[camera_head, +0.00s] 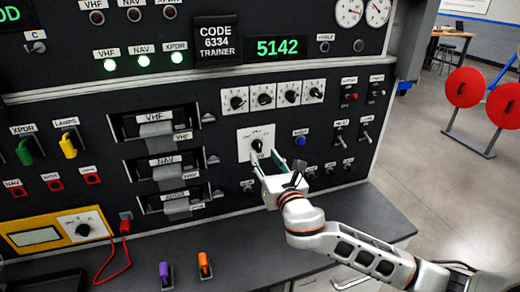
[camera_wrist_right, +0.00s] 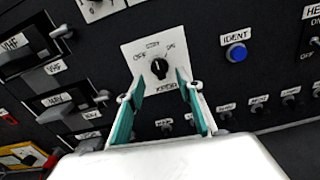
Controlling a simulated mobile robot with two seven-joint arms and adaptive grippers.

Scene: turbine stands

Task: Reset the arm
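My right gripper (camera_head: 265,161) is in front of the console, its arm reaching in from the lower right. In the right wrist view the gripper (camera_wrist_right: 160,82) has its two green-lined fingers spread apart with nothing held between them. Just beyond the fingertips is a black rotary knob (camera_wrist_right: 159,67) on a white plate (camera_wrist_right: 134,51), also seen in the head view as the knob (camera_head: 257,145). The knob lies between the fingers' lines; whether they touch the plate is hard to tell. My left gripper is not in view.
Around it are a blue IDENT button (camera_head: 300,141), a row of four-digit dials (camera_head: 264,98), module handles (camera_head: 176,170) to the left and toggle switches (camera_head: 341,140) to the right. A dark counter (camera_head: 240,245) lies below, with purple (camera_head: 165,271) and orange (camera_head: 204,264) pieces. A red-disc stand (camera_head: 464,88) is at the far right.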

